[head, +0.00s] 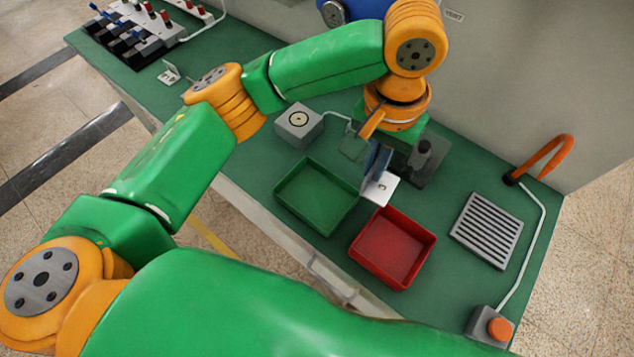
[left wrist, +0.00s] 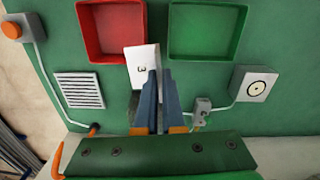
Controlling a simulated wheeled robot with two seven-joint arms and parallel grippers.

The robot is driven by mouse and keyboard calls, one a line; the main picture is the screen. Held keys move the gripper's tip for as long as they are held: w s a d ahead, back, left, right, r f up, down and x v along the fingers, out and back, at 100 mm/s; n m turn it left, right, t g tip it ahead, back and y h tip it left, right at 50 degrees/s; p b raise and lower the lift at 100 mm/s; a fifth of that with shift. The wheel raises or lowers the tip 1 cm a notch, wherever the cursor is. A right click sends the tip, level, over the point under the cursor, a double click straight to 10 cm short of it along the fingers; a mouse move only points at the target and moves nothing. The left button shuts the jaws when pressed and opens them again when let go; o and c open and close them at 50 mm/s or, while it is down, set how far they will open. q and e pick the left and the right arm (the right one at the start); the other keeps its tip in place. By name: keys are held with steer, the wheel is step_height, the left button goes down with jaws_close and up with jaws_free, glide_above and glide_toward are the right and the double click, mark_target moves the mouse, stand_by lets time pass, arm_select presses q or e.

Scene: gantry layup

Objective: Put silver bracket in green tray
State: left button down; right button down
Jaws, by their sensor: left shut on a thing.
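My left gripper (head: 376,172) points down and is shut on the silver bracket (head: 384,187), a pale metal piece sticking out from the fingers. In the left wrist view the bracket (left wrist: 141,68) has a dark "3"-like mark and sits at the fingertips (left wrist: 158,75). Part of it is hidden behind the fingers. The green tray (head: 296,219) is empty and lies just left of the bracket in the head view; it also shows in the left wrist view (left wrist: 206,59), to the bracket's upper right. The bracket is outside the tray. My right gripper is not in view.
An empty red tray (head: 377,277) stands beside the green one. A grey box with a round target (head: 299,123), a slotted grey plate (head: 487,230) and an orange button (head: 499,328) are around. Another small bracket (head: 170,74) lies at the far left.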

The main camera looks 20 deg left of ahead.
arm_select(q)
steer(key=s+d+f+m, duration=0.1)
steer(key=s+d, duration=0.1)
steer(key=d, duration=0.4)
glide_above(322, 198)
step_height(322, 198, down, 10)
steer(key=shift+r, duration=0.1)
step_height(322, 198, down, 3)
steer(key=shift+r+p, duration=0.1)
steer(key=shift+p, duration=0.25)
steer(key=shift+f, duration=0.2)
steer(key=shift+f, duration=0.1)
steer(key=c, duration=1)
jaws_free()
steer(key=shift+c, duration=0.2)
